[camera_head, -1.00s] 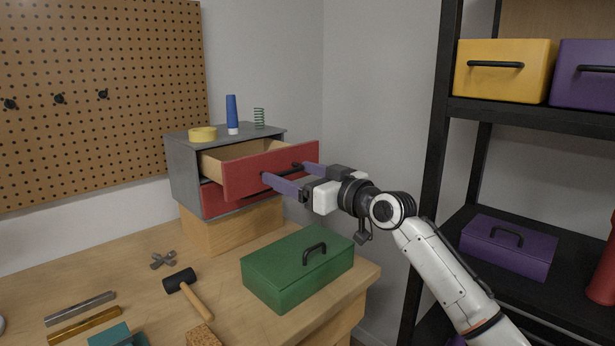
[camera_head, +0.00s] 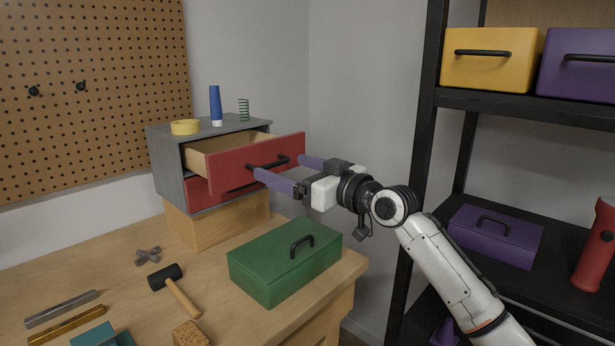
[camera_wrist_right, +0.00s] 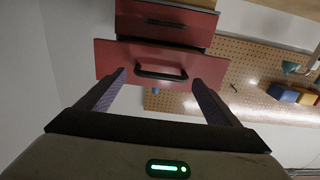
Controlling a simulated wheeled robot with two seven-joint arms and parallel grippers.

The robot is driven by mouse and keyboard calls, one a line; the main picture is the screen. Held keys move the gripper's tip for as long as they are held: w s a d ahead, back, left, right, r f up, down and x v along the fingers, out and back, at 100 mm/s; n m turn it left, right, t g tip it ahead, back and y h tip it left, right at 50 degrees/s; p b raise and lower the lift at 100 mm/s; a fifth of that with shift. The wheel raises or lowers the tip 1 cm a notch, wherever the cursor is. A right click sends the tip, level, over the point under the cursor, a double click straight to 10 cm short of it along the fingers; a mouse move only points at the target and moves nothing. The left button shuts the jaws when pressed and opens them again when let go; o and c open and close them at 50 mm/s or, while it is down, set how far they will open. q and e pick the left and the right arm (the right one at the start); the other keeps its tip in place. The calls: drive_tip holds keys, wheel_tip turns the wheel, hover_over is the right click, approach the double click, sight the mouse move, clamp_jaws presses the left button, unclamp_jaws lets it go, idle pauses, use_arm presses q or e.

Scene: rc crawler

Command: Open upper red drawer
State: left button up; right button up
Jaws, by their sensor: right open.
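The upper red drawer (camera_head: 230,167) is pulled out of the grey cabinet (camera_head: 170,168), and its wooden inside shows. Its black handle (camera_head: 268,161) also shows in the right wrist view (camera_wrist_right: 161,73). The lower red drawer (camera_head: 205,192) is shut below it. My right gripper (camera_head: 278,170) is open in front of the upper drawer. Its two purple fingers stand apart on either side of the handle, near the drawer front; I cannot tell whether they touch it. In the right wrist view the jaws (camera_wrist_right: 160,82) look empty. My left gripper is not in view.
The cabinet stands on a wooden block (camera_head: 230,222). A yellow ring (camera_head: 185,127), blue tube (camera_head: 215,106) and green spring (camera_head: 243,110) stand on top. A green box (camera_head: 285,265) and mallet (camera_head: 172,285) lie on the workbench. A black shelf (camera_head: 425,150) stands at right.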

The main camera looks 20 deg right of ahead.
drive_tip(key=b+v, duration=0.1)
drive_tip(key=v, duration=0.7)
drive_tip(key=s+a+f+g+h, duration=0.25)
drive_tip(key=s+f, duration=0.45)
drive_tip(key=f, duration=0.6)
drive_tip(key=s+a+f+g+h, duration=0.1)
drive_tip(key=s+a+f+g, duration=0.15)
drive_tip(key=s+f, duration=0.7)
drive_tip(key=s+d+f+m+g+h, duration=0.2)
drive_tip(key=s+d+f+g+h, duration=0.15)
drive_tip(key=s+f, duration=0.7)
drive_tip(key=s+d+f+m+g+h, duration=0.2)
drive_tip(key=s+d+f+g, duration=0.35)
drive_tip(key=s, duration=0.85)
drive_tip(key=w+a+f+t+y, duration=0.1)
drive_tip(key=w+a+f+t, duration=0.1)
drive_tip(key=f, duration=0.5)
drive_tip(key=w+a+f+t+y, duration=0.1)
drive_tip(key=w+a+f+t, duration=0.2)
drive_tip(key=a+f+t, duration=0.2)
drive_tip(key=shift+f, duration=1.05)
